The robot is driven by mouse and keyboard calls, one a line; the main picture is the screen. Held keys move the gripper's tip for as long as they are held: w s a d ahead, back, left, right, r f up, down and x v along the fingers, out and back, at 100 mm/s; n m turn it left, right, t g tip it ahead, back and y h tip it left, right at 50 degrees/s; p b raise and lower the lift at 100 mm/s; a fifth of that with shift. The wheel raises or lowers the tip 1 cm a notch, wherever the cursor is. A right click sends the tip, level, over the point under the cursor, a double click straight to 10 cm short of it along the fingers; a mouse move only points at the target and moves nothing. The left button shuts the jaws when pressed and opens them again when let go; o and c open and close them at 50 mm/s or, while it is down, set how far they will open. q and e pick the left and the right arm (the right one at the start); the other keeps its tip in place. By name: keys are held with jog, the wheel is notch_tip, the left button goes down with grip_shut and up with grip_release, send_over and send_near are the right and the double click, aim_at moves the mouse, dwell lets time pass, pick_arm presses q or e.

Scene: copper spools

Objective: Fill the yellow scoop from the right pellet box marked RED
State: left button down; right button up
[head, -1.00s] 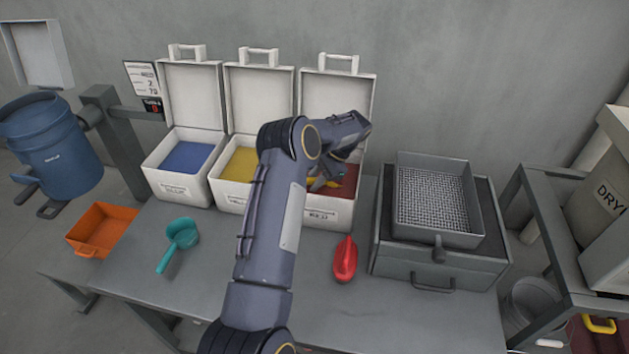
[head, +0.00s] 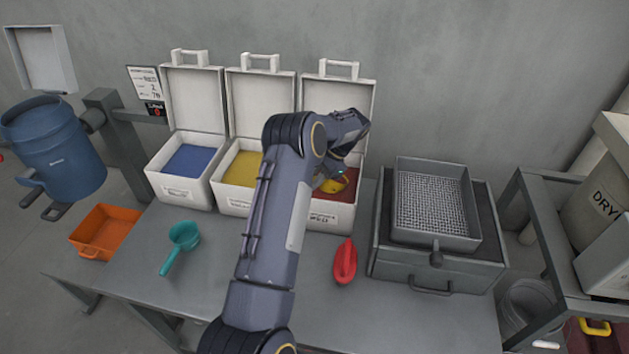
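The right pellet box (head: 331,217) stands open with dark red pellets (head: 350,187) inside. Its front label is small and partly legible. The yellow scoop (head: 334,185) is inside this box at the pellets, partly hidden by my arm. My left gripper (head: 327,179) is at the scoop's upper end and appears shut on it; the fingers are mostly hidden. I cannot tell how many pellets the scoop holds. My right gripper is not in view.
Boxes of blue pellets (head: 188,160) and yellow pellets (head: 241,166) stand to the left. A mesh sieve (head: 433,203) sits at right. The table's front is clear.

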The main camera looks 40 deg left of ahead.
pick_arm(q)
notch_tip(320, 180, up, 2)
jog(key=shift+s+r+p, duration=0.1)
jog(key=shift+r+p, duration=0.05)
jog(key=shift+p, duration=0.3)
jog(key=shift+s+a+r, duration=0.15)
jog(key=shift+r, duration=0.1)
jog(key=shift+t+h, duration=0.3)
jog(key=shift+t, duration=0.6)
jog(key=r, duration=0.1)
jog(key=s+r+b, duration=0.1)
jog(key=r, duration=0.1)
jog(key=shift+s+a+r, duration=0.2)
jog(key=shift+s+r, duration=0.1)
jog(key=shift+r, duration=0.05)
jog(key=shift+s+a+r+t+h+b, duration=0.2)
jog(key=shift+s+r+t+b, duration=0.4)
jog(key=shift+r, duration=0.25)
jog(key=shift+s+a+r+t+h+b, duration=0.1)
jog(key=shift+s+r+t+h+b, duration=0.1)
jog(key=shift+s+r+t+b, duration=0.5)
jog(key=shift+w+r, duration=0.2)
jog(key=shift+r, duration=0.2)
jog(key=shift+r, duration=0.1)
jog(key=shift+r+n+t, duration=0.3)
jog(key=shift+r+t, duration=0.4)
jog(key=shift+r, duration=0.2)
jog(key=shift+d, duration=0.1)
